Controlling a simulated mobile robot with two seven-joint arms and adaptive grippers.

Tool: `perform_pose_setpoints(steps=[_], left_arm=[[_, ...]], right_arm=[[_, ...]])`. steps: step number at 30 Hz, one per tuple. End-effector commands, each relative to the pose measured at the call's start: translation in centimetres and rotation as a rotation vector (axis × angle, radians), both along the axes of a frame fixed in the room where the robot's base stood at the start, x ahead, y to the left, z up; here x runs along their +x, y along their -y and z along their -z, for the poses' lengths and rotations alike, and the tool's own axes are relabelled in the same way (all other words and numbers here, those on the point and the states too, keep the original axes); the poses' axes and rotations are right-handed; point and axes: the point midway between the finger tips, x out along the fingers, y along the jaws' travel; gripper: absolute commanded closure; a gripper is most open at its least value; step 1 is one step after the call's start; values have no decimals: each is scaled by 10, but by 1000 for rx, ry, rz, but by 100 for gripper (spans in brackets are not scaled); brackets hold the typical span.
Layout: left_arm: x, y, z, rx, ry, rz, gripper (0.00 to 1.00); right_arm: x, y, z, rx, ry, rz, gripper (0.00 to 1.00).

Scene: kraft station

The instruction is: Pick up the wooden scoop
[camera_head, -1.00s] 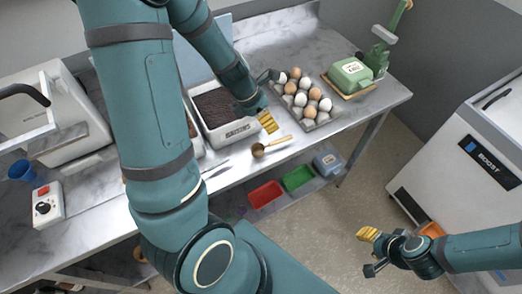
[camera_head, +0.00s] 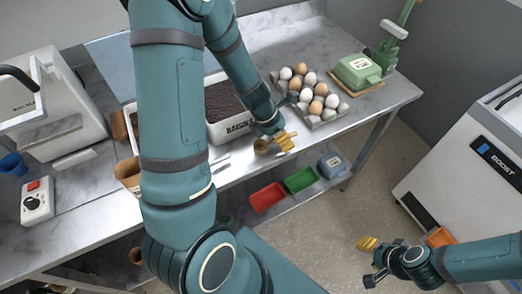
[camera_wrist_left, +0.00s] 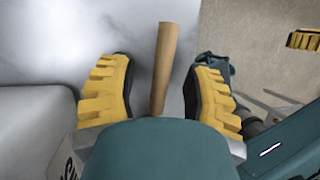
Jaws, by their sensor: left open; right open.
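The wooden scoop (camera_head: 262,146) lies on the steel table near its front edge, in front of the raisin box. Its round bowl shows in the head view, and most of its handle is hidden by my left gripper (camera_head: 290,140). In the left wrist view the wooden handle (camera_wrist_left: 165,62) stands between the two yellow fingers of my left gripper (camera_wrist_left: 160,92), with a gap on both sides. My left gripper is open. My right gripper (camera_head: 368,262) is open and empty over the floor, well away from the table.
The raisin box (camera_head: 218,136) stands just behind the scoop. Red (camera_head: 267,198) and green (camera_head: 300,180) trays sit on the lower shelf.

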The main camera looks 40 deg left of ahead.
Motion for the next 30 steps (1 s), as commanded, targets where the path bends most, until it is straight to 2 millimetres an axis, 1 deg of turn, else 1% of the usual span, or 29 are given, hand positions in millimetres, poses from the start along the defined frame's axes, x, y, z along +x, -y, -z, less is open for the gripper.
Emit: perform_pose_setpoints(steps=[4,5,6,8,9,20,23,26,30], left_arm=[[0,0,-1,0,0,0,51],[0,0,-1,0,0,0,62],[0,0,-1,0,0,0,76],[0,0,-1,0,0,0,97],[0,0,-1,0,0,0,100],[0,0,-1,-1,0,1,100],[0,0,-6,0,0,2,100],[0,0,-18,1,1,3,100],[1,0,-47,1,4,4,100]], right_arm=[[0,0,-1,0,1,0,53],[0,0,-1,0,1,0,53],[0,0,-1,0,1,0,53],[0,0,-1,1,1,0,53],[0,0,-1,1,1,0,53],[0,0,-1,0,1,0,53],[1,0,-4,0,2,1,53],[3,0,-12,-1,7,5,53],[6,1,-29,-2,14,10,53]])
